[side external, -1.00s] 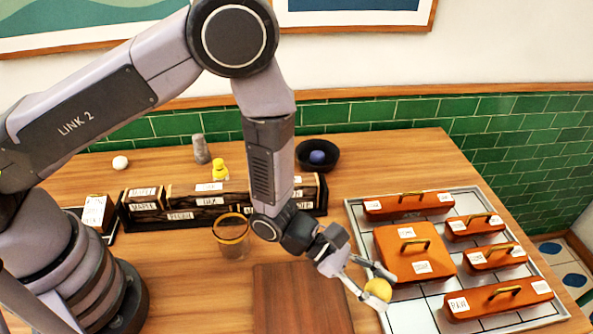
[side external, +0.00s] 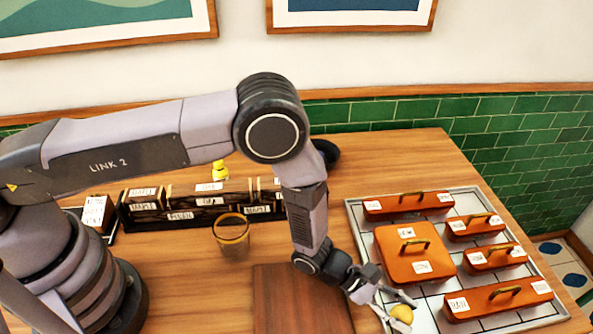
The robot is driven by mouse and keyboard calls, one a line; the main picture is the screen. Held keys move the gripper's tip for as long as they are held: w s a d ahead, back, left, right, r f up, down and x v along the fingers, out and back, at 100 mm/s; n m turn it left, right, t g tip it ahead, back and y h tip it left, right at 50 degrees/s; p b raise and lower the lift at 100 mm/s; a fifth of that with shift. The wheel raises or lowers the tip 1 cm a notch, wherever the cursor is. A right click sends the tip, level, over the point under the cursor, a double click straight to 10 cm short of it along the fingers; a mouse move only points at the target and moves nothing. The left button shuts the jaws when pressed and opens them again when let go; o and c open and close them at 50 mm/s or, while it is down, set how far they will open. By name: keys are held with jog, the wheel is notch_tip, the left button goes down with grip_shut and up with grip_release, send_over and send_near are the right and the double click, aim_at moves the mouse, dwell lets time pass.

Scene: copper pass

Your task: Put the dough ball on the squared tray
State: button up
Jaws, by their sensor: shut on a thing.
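The dough ball (side external: 402,313) is a small yellow ball. My gripper (side external: 398,308) is shut on it, low over the near left part of the squared tray. The squared tray (side external: 432,306) is a grey metal tray marked with dark lines into squares, at the right of the table. Several orange lidded boxes with brass handles and white labels stand on it, among them a large square one (side external: 405,268) and a long front one (side external: 480,305). I cannot tell whether the ball touches the tray.
A dark wooden board (side external: 300,300) lies left of the tray. A glass with an amber rim (side external: 232,236) stands behind it. A dark labelled rack (side external: 180,208) runs along the back, with a yellow figure (side external: 219,171) behind. A black bowl (side external: 328,153) is partly hidden by my arm.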

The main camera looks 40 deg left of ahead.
jog(key=shift+f, duration=0.1)
jog(key=o, duration=0.8)
